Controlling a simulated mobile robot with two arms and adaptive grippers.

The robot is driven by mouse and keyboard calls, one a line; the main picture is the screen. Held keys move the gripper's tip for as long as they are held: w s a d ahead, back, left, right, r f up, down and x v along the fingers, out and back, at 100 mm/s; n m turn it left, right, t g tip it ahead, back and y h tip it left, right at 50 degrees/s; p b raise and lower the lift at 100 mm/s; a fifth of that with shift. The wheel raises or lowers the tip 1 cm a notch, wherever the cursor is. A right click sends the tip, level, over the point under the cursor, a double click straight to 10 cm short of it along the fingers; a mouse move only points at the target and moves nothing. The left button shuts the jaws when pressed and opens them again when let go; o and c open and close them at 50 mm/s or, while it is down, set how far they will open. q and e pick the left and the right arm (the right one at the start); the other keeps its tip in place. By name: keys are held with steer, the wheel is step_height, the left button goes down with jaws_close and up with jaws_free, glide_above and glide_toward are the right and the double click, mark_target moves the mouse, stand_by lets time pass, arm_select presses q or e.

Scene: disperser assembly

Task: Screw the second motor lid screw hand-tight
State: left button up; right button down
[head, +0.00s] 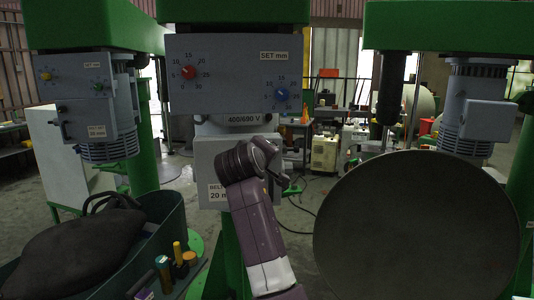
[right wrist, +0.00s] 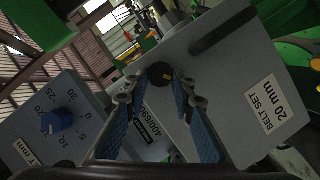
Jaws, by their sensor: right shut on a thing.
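The grey lid box with the "BELT SET 20 mm" label (head: 209,165) is on the middle machine in the head view. In the right wrist view its face (right wrist: 225,85) fills the right side. A round black screw head (right wrist: 160,75) with a small orange mark sits at the edge of this face. My right gripper (right wrist: 160,83) has its blue-padded fingers on either side of the screw head and is shut on it. In the head view my right wrist covers part of the lid, and the gripper (head: 285,158) is small and dark there. My left gripper is not in view.
The grey control panel (head: 225,90) with red and blue knobs is just above the lid. A large round grey disc (head: 415,230) stands at right front. A green bin (head: 150,245) with a dark bag (head: 75,245) is at lower left. Green machine columns stand on both sides.

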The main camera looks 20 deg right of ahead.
steer(key=shift+f, duration=0.15)
steer(key=c, duration=1.6)
jaws_free()
steer(key=shift+d, duration=0.1)
steer(key=v, duration=0.7)
steer(key=shift+s, duration=0.2)
